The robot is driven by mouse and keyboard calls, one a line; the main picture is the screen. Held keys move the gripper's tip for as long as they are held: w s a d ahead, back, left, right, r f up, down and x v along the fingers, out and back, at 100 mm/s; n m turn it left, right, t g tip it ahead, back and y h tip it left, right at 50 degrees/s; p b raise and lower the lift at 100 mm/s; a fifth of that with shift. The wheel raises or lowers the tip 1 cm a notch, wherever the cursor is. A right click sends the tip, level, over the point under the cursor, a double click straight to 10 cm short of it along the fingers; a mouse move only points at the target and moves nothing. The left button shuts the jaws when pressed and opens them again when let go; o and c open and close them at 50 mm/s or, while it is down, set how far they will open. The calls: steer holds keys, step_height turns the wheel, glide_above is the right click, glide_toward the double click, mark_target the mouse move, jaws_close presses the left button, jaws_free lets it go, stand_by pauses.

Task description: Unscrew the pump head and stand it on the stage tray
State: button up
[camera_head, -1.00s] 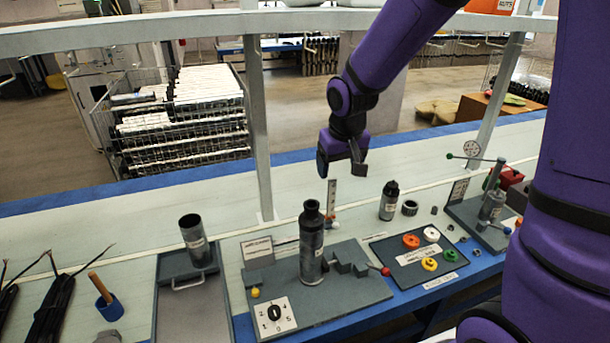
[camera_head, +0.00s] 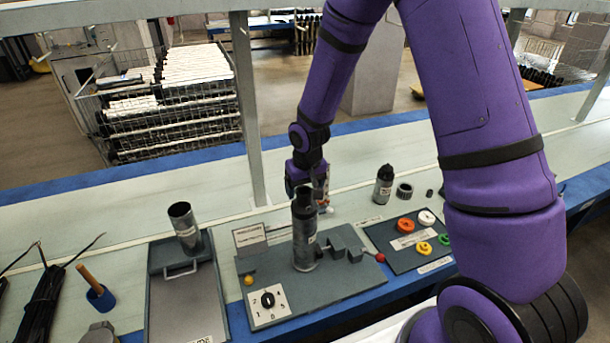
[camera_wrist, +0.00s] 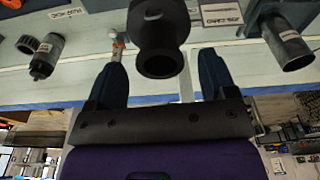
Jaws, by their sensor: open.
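The pump tube (camera_head: 306,247) stands upright in the grey clamp station in the middle of the bench, with the dark pump head (camera_head: 303,203) on top. My gripper (camera_head: 300,188) is at head height, just behind the pump head in the head view. In the wrist view, my open gripper (camera_wrist: 163,58) has one finger on each side of the dark pump head (camera_wrist: 160,38), with gaps showing. Whether any part touches is hidden in the head view. A grey tray (camera_head: 190,300) with a handle lies to the left; an open grey tube (camera_head: 184,228) stands at its back.
The clamp station has a stepped block with a red knob (camera_head: 380,257) and a dial plate (camera_head: 269,305). To the right are a tray of coloured rings (camera_head: 405,224) and a dark bottle (camera_head: 383,186). The tray's front is clear.

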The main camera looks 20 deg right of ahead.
steer(key=shift+w+f, duration=0.15)
steer(key=shift+f, duration=0.85)
steer(key=shift+w+f, duration=0.15)
steer(key=shift+f, duration=0.85)
steer(key=shift+s, duration=0.1)
steer(key=c, duration=1.4)
steer(key=o, duration=0.5)
steer(key=shift+c, duration=1.4)
steer(key=shift+r, duration=0.2)
steer(key=shift+r, duration=0.5)
steer(key=shift+r, duration=0.35)
